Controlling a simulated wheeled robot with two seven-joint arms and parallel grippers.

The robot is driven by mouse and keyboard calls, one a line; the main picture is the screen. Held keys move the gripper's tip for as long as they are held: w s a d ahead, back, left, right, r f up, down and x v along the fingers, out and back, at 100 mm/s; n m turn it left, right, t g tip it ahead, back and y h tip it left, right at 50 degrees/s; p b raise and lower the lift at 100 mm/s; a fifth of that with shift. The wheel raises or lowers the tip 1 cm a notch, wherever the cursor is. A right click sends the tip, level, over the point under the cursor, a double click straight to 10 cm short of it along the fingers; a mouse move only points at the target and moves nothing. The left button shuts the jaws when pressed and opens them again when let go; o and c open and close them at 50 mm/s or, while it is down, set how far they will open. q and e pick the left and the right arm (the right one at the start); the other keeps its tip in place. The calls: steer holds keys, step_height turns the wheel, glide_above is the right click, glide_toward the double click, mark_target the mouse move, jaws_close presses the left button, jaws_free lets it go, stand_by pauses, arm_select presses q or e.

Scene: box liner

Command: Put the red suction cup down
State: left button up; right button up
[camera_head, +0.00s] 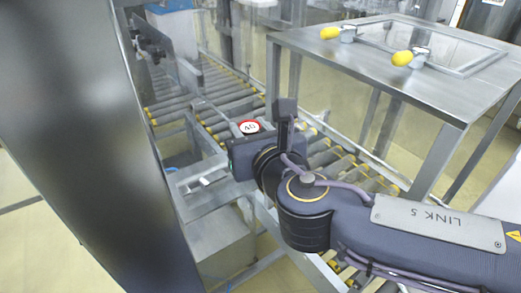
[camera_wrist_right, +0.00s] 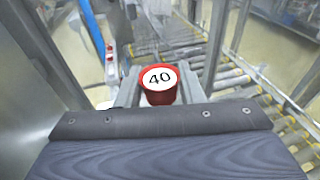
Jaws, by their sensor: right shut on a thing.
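The red suction cup (camera_head: 249,127) has a white round top and shows just beyond my right gripper in the head view. In the right wrist view the red suction cup (camera_wrist_right: 159,83) stands upright with "40" on its white top. My right gripper (camera_wrist_right: 159,96) is shut on it, with a grey finger on each side. In the head view my right gripper (camera_head: 243,138) is over the near edge of the conveyor, and its body hides part of the cup. The cup's underside is hidden. My left gripper is not in view.
A roller conveyor (camera_head: 218,100) with yellow roller ends runs beneath and beyond the gripper. A metal table (camera_head: 440,88) with yellow-handled clamps stands at the right. A metal ledge (camera_head: 205,190) is at the gripper's near left. A large dark column fills the left side.

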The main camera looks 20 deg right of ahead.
mark_target(259, 125)
steer(key=w+d+f+b, duration=0.1)
steer(key=w+f, duration=0.1)
steer(key=w, duration=0.1)
steer(key=w+d+f+b, duration=0.2)
steer(key=w+f, duration=0.1)
steer(key=w, duration=0.1)
steer(key=w+d+f+b, duration=0.1)
steer(key=w+d+f, duration=0.1)
steer(key=w+f, duration=0.1)
steer(key=shift+w+f+b, duration=0.2)
steer(key=shift+f+b, duration=0.05)
steer(key=shift+b, duration=0.15)
steer(key=f+b, duration=0.2)
steer(key=f, duration=0.1)
steer(key=shift+w+d+f, duration=0.2)
steer(key=shift+w, duration=0.2)
steer(key=shift+f, duration=0.2)
steer(key=shift+f, duration=0.1)
steer(key=shift+f+b, duration=0.3)
steer(key=shift+b, duration=0.25)
steer(key=o, duration=1)
